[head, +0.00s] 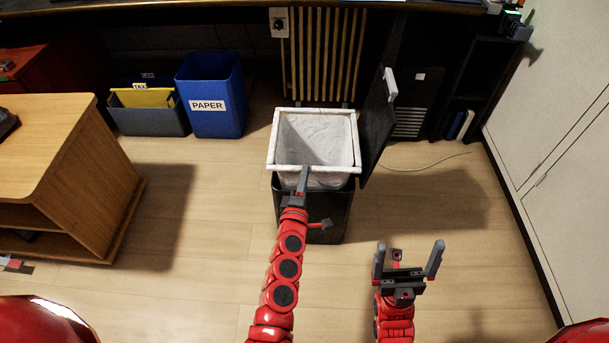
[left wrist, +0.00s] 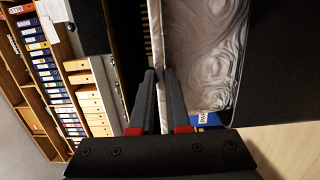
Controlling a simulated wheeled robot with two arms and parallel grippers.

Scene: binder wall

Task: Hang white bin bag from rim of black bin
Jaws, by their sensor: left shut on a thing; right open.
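The white bin bag (head: 315,138) has a square open rim and is at the black bin (head: 340,212). The bag's rim stands above the bin's front edge, and its lower part appears to go down into the bin. The bag also shows in the left wrist view (left wrist: 205,45). My left gripper (head: 304,172) is shut on the bag's near rim; in the left wrist view its fingers (left wrist: 162,75) pinch the thin white edge. Whether the rim touches the bin all round is hidden. My right gripper (head: 408,258) is open and empty, right of the bin and nearer to me.
A dark upright panel (head: 374,125), apparently the bin's lid, stands right of the bag. A blue PAPER bin (head: 211,95) and a low box (head: 148,115) stand at back left. A wooden desk unit (head: 60,150) is left. Floor around the bin is mostly clear; a cable (head: 430,158) lies right.

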